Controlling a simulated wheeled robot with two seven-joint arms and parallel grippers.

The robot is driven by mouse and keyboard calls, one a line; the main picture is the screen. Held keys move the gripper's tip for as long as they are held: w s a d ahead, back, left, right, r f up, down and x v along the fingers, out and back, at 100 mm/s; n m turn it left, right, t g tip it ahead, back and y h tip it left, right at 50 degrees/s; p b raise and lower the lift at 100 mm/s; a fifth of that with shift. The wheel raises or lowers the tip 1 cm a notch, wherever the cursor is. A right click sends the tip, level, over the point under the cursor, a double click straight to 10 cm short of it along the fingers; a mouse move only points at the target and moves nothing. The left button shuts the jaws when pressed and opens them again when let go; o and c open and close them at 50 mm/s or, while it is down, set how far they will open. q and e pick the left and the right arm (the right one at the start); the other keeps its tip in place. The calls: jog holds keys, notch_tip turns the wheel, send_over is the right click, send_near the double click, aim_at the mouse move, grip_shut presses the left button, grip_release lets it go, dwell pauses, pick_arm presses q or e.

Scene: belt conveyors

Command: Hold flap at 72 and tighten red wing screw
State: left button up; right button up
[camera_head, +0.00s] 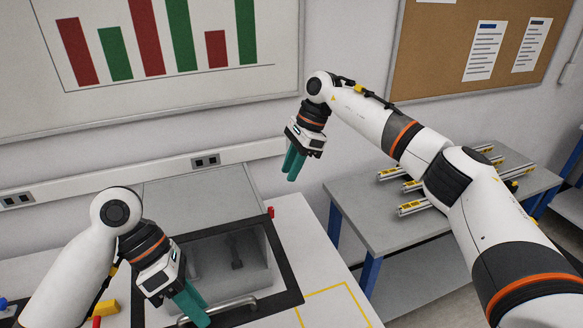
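A grey box with a dark-framed flap (285,262) stands on the white worktop, and a see-through panel shows its inside. A curved metal handle (235,304) runs along the flap's near edge. My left gripper (195,306) has its teal fingers at the left end of this handle; I cannot tell whether they grip it. A small red part (270,212), probably the red wing screw, sits at the box's far right edge. My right gripper (293,166) hangs in the air above it, fingers down and apart from it; its finger gap is unclear.
A yellow block (107,307) and a blue knob (3,303) are at the front left. A yellow outline (340,290) marks bare worktop right of the box. A grey side table (375,215) with several metal profiles stands behind my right arm.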

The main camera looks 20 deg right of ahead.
pick_arm(q)
jog(key=shift+o, duration=0.9)
jog(key=b+v, duration=0.2)
jog(key=v, duration=1)
